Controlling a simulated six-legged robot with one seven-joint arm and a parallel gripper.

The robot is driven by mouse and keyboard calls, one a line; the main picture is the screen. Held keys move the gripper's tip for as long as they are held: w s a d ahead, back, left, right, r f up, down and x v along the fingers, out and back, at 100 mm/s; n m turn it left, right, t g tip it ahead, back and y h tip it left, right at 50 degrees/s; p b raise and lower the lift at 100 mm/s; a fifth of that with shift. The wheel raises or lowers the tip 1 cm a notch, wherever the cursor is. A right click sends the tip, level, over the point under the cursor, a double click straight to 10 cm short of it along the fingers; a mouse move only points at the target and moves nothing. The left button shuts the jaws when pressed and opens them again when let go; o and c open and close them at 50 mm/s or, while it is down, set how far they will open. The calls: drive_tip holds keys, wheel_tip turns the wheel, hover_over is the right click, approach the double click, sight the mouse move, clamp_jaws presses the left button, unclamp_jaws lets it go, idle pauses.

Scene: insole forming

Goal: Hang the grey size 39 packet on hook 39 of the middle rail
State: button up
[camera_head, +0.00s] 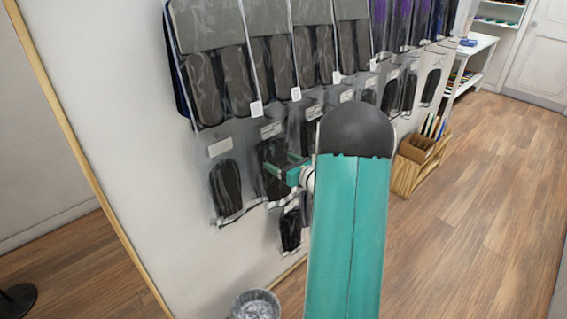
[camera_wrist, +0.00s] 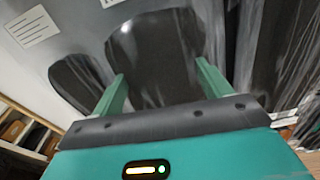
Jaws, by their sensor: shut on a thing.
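My gripper (camera_head: 276,170) is at the wall rack, its green fingers against a clear packet (camera_head: 272,152) with dark insoles in the middle row. In the wrist view my gripper (camera_wrist: 160,72) has a finger at each side of a dark insole shape (camera_wrist: 155,45) inside that packet, and is shut on it. The fingers and my arm cover part of the packet. Its size label cannot be read, and hook 39 cannot be told apart behind the packets.
Large packets (camera_head: 205,75) with grey insoles hang in the row above. Another packet (camera_head: 227,185) hangs close on the left, and a small one (camera_head: 291,228) hangs below. A bin (camera_head: 256,304) and a wooden crate (camera_head: 415,165) stand on the floor. Open floor lies right.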

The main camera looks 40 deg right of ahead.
idle(0.4)
drive_tip(key=o, duration=1)
drive_tip(key=shift+o, duration=0.2)
drive_tip(key=s+r, duration=0.1)
drive_tip(key=s, duration=1.2)
drive_tip(key=shift+s+d+r, duration=0.15)
drive_tip(key=shift+s+r, duration=0.1)
drive_tip(key=shift+s, duration=0.1)
